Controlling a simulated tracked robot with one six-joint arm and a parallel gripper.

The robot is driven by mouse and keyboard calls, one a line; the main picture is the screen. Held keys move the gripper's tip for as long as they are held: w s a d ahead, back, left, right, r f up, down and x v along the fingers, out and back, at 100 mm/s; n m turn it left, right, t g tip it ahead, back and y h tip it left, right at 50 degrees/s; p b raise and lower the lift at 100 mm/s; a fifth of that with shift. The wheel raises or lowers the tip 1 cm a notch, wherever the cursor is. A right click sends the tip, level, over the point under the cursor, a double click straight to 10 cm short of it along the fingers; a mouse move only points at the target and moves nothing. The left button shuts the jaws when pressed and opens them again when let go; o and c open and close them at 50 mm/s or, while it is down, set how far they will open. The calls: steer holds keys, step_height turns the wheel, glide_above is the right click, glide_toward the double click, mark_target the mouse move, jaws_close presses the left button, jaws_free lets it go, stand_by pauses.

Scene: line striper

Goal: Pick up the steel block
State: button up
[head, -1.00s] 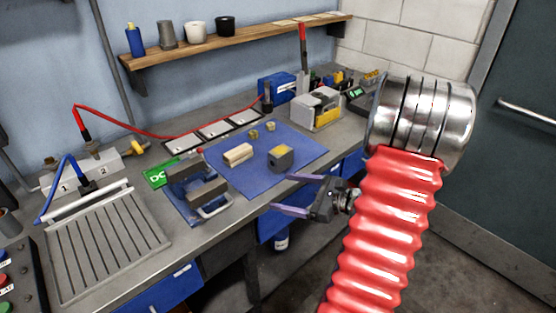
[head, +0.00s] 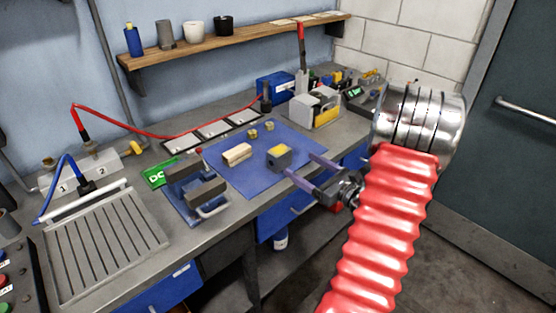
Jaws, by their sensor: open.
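The steel block (head: 283,161), a grey block with a yellow patch on its top, sits on the blue mat (head: 223,178) near the mat's right front edge. My gripper (head: 301,164) is open and empty, to the right of the block. Its two long purple-grey fingers point left toward it. The nearer fingertip appears just at the block's lower right side, and the farther one is to the right of and behind it. I cannot tell whether either finger touches the block.
A wooden block (head: 237,153) and two small brass pieces (head: 253,134) lie on the mat. A vise (head: 193,190) stands left of it, with a slotted plate (head: 105,240) farther left. A grey and yellow box (head: 316,110) stands behind right. A shelf (head: 230,43) hangs above.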

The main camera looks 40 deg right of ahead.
mark_target(285, 153)
steer(key=w, duration=0.6)
steer(key=shift+w+a, duration=0.2)
steer(key=shift+w+a, duration=0.1)
steer(key=shift+w, duration=2.5)
steer(key=c, duration=1.6)
steer(key=shift+r, duration=0.1)
steer(key=shift+r, duration=4.95)
